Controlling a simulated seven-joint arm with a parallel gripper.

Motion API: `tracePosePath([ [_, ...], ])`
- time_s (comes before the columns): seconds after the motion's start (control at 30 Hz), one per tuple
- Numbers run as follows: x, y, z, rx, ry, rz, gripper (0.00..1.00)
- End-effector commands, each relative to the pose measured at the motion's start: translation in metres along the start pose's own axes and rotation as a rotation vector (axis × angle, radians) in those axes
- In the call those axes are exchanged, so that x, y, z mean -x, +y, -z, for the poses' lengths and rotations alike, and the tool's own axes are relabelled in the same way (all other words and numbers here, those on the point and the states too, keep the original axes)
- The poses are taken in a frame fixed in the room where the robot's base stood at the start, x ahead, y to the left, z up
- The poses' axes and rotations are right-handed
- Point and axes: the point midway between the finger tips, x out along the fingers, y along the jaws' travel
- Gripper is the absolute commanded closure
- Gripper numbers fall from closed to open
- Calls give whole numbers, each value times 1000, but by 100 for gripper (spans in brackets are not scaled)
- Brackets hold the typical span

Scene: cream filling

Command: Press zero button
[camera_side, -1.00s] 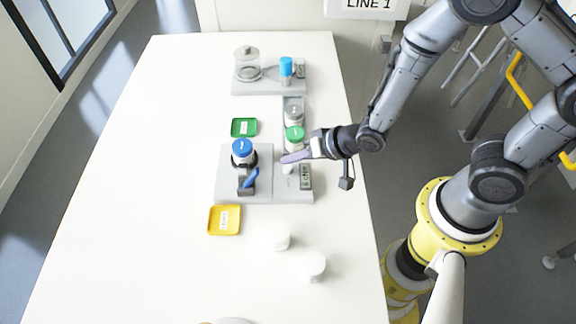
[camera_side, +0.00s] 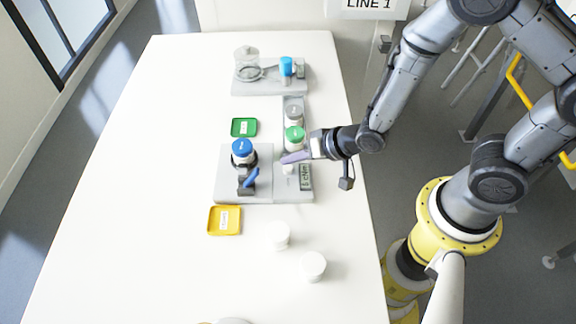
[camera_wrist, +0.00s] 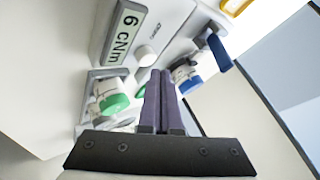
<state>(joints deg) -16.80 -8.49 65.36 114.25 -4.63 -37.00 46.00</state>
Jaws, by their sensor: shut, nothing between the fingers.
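The device is a grey base (camera_side: 232,186) with a display (camera_side: 306,177). In the wrist view the display (camera_wrist: 124,31) reads what looks like "6 cNm". A round white button (camera_wrist: 146,56) sits beside it, near small lettering that I cannot read for sure. In the side view the white button (camera_side: 288,169) is partly hidden below my fingers. My gripper (camera_side: 284,159) has its purple fingers shut and empty, over the right part of the base. In the wrist view the fingertips (camera_wrist: 161,73) are close to the button; I cannot tell whether they touch it.
A blue-capped jar (camera_side: 242,148) stands in a clamp with a blue handle (camera_side: 251,178). Green-capped (camera_side: 294,134) and grey-capped (camera_side: 293,111) jars stand in a rack just behind my fingers. Green (camera_side: 244,127) and yellow (camera_side: 224,220) trays lie left. White jars (camera_side: 277,236) stand in front.

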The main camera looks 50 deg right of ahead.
Motion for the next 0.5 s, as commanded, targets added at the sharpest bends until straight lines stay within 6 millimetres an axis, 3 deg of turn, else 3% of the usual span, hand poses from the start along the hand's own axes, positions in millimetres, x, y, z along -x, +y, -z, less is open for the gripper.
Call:
tracePosePath([
  [0.5,-5,4,-4,0,0,0,100],
])
